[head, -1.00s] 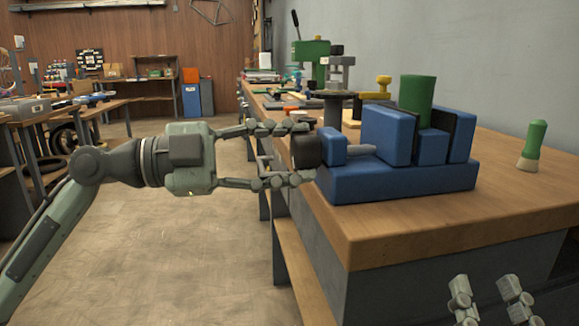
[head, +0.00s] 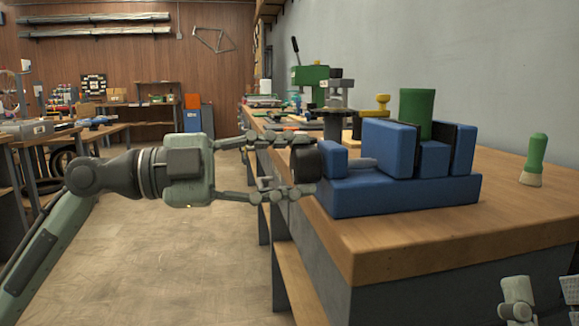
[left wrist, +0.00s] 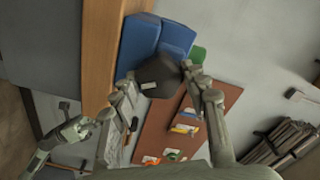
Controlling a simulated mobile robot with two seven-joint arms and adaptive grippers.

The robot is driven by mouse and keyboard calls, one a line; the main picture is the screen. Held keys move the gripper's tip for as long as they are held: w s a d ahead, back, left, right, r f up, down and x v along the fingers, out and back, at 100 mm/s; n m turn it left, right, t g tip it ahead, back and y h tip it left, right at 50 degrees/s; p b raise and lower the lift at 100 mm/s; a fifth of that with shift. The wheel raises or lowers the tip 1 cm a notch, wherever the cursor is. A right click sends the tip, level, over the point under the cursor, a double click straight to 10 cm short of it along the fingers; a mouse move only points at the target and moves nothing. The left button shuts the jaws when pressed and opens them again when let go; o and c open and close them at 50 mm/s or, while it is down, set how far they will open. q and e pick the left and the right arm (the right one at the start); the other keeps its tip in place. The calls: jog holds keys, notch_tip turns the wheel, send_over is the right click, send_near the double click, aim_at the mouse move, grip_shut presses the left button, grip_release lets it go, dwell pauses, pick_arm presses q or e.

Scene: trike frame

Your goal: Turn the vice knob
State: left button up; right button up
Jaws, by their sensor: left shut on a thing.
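The blue vice (head: 400,195) stands on the bench's near end, with a green cylinder (head: 416,113) upright between its jaws. Its black knob (head: 306,163) sticks out at the left end. My left gripper (head: 301,164) comes in from the left and is shut on the knob, one finger above and one below. In the left wrist view the dark knob (left wrist: 158,75) sits between the fingertips, in front of the blue vice (left wrist: 150,38). My right gripper (head: 543,296) is at the bottom right, partly cut off, its two fingers apart, with nothing seen between them.
The wooden bench (head: 430,240) runs away from me. A green-handled brush (head: 534,160) stands to the right of the vice. A green machine (head: 311,75) and a yellow piece (head: 381,105) are behind it. The floor (head: 150,260) on the left is clear.

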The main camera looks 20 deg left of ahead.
pick_arm(q)
jog(key=o, duration=1.1)
jog(key=v, duration=1.2)
